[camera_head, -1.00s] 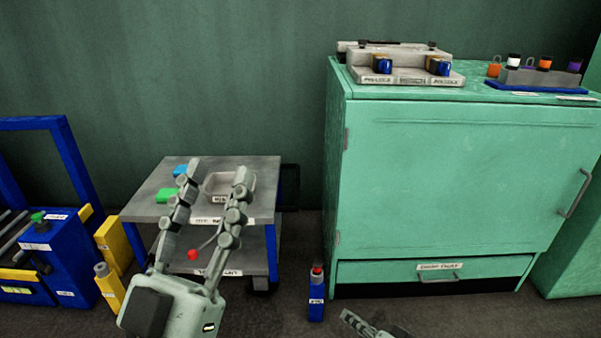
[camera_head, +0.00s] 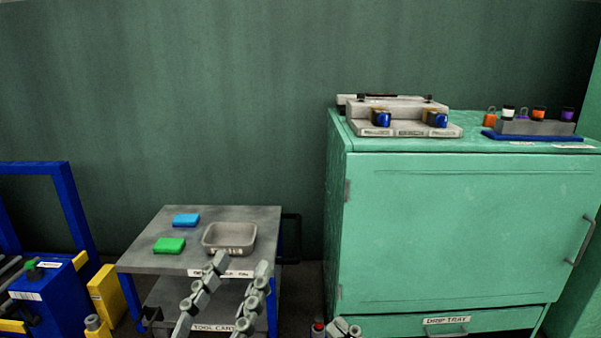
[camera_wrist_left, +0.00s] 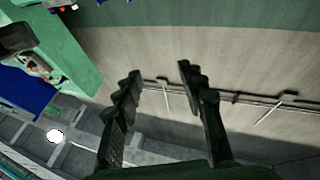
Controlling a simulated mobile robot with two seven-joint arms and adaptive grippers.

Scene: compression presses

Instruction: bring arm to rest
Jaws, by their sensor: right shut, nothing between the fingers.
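My left gripper (camera_head: 240,266) is at the bottom of the head view, in front of the tool cart. Its two grey fingers stand apart with nothing between them. They also show spread and empty in the left wrist view (camera_wrist_left: 161,72). My right gripper (camera_head: 343,328) shows only at the bottom edge, below the green cabinet and right of my left gripper. It is shut and holds nothing; the rest of that arm is out of view.
The tool cart (camera_head: 142,262) carries a grey tray (camera_head: 230,238), a blue block (camera_head: 186,220) and a green block (camera_head: 169,245). The green cabinet (camera_head: 455,230) stands at right with a grey fixture (camera_head: 400,130) on top. A blue frame (camera_head: 72,205) stands at left.

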